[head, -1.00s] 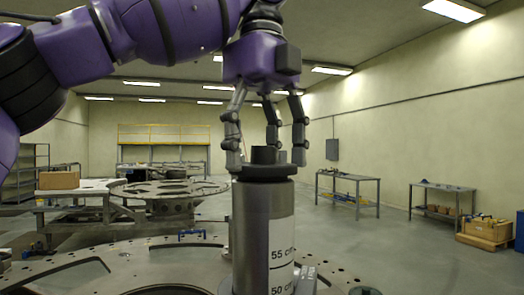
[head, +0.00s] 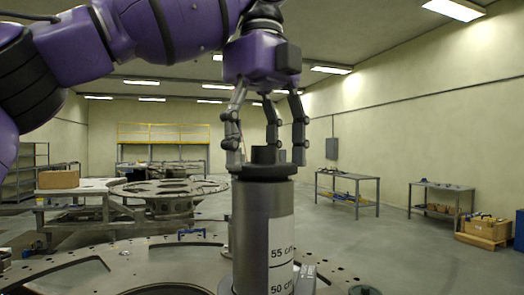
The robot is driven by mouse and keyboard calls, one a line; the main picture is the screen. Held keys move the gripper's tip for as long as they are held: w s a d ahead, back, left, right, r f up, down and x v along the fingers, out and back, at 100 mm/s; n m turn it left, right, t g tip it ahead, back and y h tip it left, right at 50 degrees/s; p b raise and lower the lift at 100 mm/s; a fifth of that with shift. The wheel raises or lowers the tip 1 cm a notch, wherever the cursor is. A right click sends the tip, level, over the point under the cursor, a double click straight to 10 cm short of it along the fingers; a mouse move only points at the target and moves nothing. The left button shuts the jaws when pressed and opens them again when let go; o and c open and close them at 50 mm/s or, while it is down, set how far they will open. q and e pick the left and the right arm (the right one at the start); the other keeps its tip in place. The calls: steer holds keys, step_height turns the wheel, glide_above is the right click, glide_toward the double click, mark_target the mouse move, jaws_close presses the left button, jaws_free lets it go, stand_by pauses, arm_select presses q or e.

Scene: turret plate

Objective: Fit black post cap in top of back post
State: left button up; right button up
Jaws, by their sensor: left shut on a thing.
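The black post cap (head: 262,170), with a wide rim and a narrower raised knob, sits at the top of a thick grey post (head: 250,230) that carries a white scale label. The rim appears to rest on the post's top edge or very close to it; I cannot tell whether its underside is fully inside. My left gripper (head: 266,153) comes down from above with its fingers around the knob, shut on the cap. The fingertips are near the rim. My right gripper is not in view.
The post rises from a large perforated turret plate (head: 70,269) in the foreground. Another turret plate on a stand (head: 168,189) and a cardboard box (head: 58,179) are behind at left. Two workbenches (head: 347,178) (head: 440,187) stand at right, with open floor before them.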

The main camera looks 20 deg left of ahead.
arm_select(q)
steer(key=shift+f, duration=0.45)
steer(key=o, duration=1)
